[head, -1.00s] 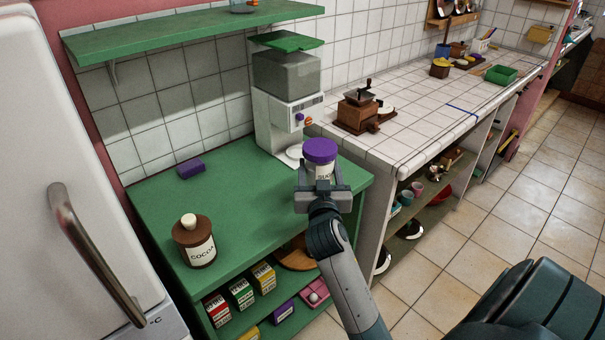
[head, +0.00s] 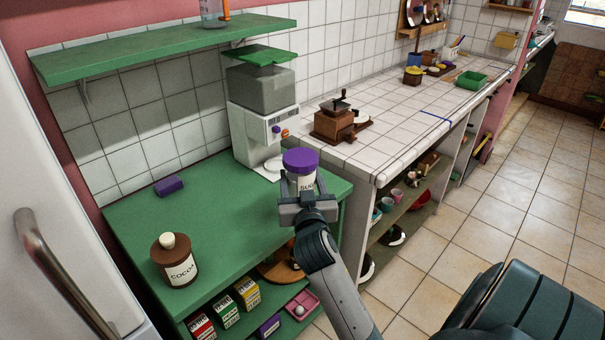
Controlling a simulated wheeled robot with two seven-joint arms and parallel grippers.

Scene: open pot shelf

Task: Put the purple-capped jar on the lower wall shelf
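The purple-capped jar (head: 300,169) is white with dark lettering. It is upright between the fingers of my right gripper (head: 302,190), which is shut on it. The jar is in front of the right end of the green counter, and its lower part is hidden by the gripper. A green wall shelf (head: 160,52) runs along the tiled wall at the upper left, higher than the jar. No other shelf shows above it, so I cannot tell from this view if it is the lower one. My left gripper is not in view.
A glass vessel (head: 213,12) stands on the wall shelf; its left part is bare. A white dispenser (head: 258,125) with a green lid stands below the shelf's right end. A cocoa jar (head: 176,262) and purple block (head: 169,186) are on the green counter (head: 220,220).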

